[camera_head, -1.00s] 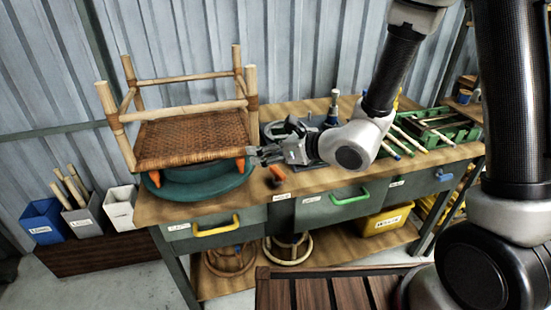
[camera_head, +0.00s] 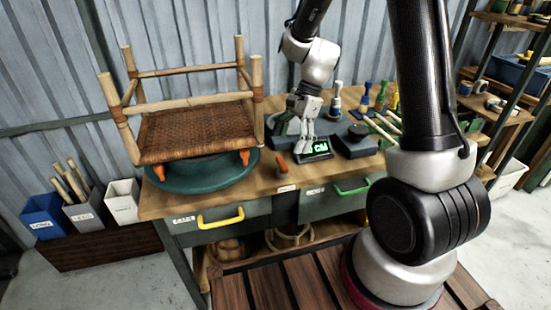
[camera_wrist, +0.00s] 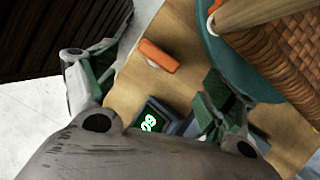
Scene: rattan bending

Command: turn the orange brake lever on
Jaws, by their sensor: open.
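The orange brake lever (camera_head: 282,166) is a short orange bar near the bench's front edge, just right of the round teal turntable (camera_head: 185,187). In the wrist view the lever (camera_wrist: 157,56) lies between and beyond my two fingers, apart from both. My gripper (camera_head: 303,149) points down over the bench, right of the lever in the head view, beside a small dark box with a lit green display (camera_head: 322,148). The gripper (camera_wrist: 153,80) is open and empty.
The stool's leg and woven seat are close to my right finger in the wrist view. Dark tool blocks (camera_head: 355,141) and several coloured-handled tools stand behind and right on the bench. The drawers' yellow handle (camera_head: 221,219) and green handle (camera_head: 352,187) stick out in front.

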